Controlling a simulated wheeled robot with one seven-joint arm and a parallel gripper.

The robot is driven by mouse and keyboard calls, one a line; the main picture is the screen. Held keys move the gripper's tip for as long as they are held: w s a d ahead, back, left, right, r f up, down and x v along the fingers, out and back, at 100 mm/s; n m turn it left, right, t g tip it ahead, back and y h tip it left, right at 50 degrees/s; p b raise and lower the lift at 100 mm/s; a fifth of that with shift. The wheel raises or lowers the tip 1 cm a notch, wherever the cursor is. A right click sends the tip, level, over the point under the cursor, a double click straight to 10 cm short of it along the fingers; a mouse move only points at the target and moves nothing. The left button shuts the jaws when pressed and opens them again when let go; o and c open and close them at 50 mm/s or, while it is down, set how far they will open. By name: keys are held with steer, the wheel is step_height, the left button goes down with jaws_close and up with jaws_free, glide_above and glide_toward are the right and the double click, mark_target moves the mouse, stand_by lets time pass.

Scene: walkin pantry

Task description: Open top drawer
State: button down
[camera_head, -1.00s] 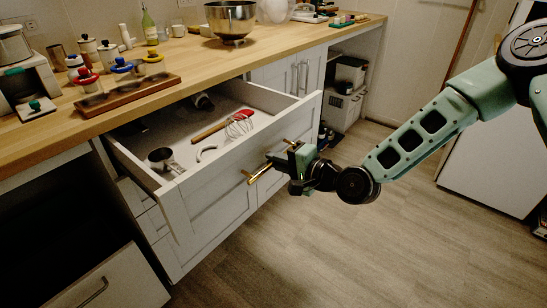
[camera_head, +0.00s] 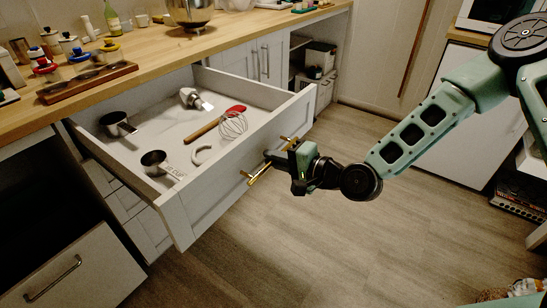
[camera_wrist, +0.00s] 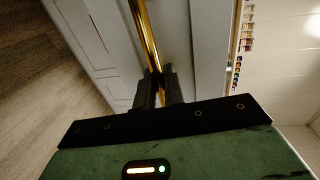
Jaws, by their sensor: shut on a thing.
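The top drawer (camera_head: 215,186) is a white drawer pulled well out from under the wooden counter. Its front carries a brass bar handle (camera_head: 258,174). My gripper (camera_head: 279,160) is shut on this handle near its middle. In the wrist view, the brass handle (camera_wrist: 146,35) runs down between the two dark fingers (camera_wrist: 159,88), with the white drawer front behind it. Inside the drawer lie a whisk (camera_head: 233,125), a red-ended wooden-handled tool (camera_head: 203,129), measuring cups (camera_head: 155,162) and a white-and-metal utensil (camera_head: 193,98).
The wooden counter (camera_head: 150,48) above holds several jars with coloured lids, a bottle (camera_head: 112,18) and a metal bowl (camera_head: 190,12). A lower drawer (camera_head: 85,275) at the bottom left also stands out. The floor (camera_head: 300,240) before the drawer is clear.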

steer(key=c, duration=1.6)
jaws_free()
steer(key=p+v, duration=0.9)
steer(key=v, duration=0.8)
steer(key=shift+d, duration=0.2)
steer(key=shift+r, duration=0.1)
